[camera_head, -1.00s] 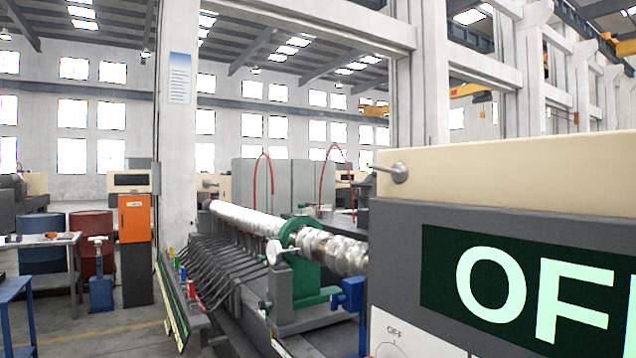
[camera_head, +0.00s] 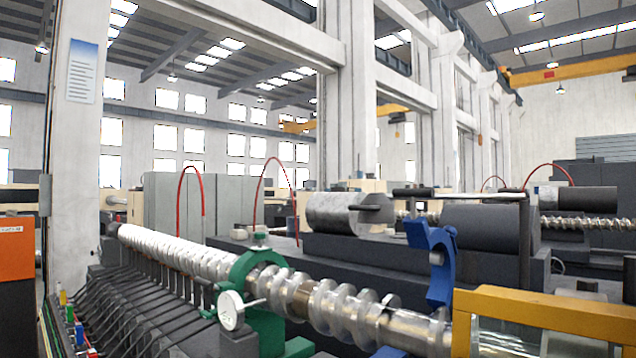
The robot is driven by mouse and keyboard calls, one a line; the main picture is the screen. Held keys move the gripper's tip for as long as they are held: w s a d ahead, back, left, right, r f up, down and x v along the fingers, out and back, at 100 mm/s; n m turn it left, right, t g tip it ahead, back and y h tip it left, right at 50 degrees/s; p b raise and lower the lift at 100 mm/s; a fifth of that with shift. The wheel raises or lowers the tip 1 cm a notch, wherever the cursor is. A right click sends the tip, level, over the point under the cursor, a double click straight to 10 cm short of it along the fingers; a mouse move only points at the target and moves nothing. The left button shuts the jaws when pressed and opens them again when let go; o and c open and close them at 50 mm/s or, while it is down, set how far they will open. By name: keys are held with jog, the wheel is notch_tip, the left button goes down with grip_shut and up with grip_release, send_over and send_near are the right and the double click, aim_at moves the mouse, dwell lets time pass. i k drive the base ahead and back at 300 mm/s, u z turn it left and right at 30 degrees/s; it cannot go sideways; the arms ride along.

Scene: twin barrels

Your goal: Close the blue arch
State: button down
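The blue arch (camera_head: 441,270) stands upright just behind the silver shaft (camera_head: 345,305), right of centre. It is swung up and does not wrap over the shaft. A bit of blue (camera_head: 390,352) shows below the shaft at the bottom edge; its lower part is cut off. To the left, a green arch (camera_head: 243,268) with a white round dial (camera_head: 231,310) sits around the same shaft. My gripper is not in view.
A yellow frame (camera_head: 545,307) with a clear panel fills the lower right, close to me. Dark machine beds and a grey cylinder (camera_head: 348,214) lie behind the shaft. A row of dark curved arms runs along the left. An orange box (camera_head: 15,248) is at the left edge.

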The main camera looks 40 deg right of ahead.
aim_at(443, 246)
jog(key=i, duration=1.15)
jog(key=z, duration=1.45)
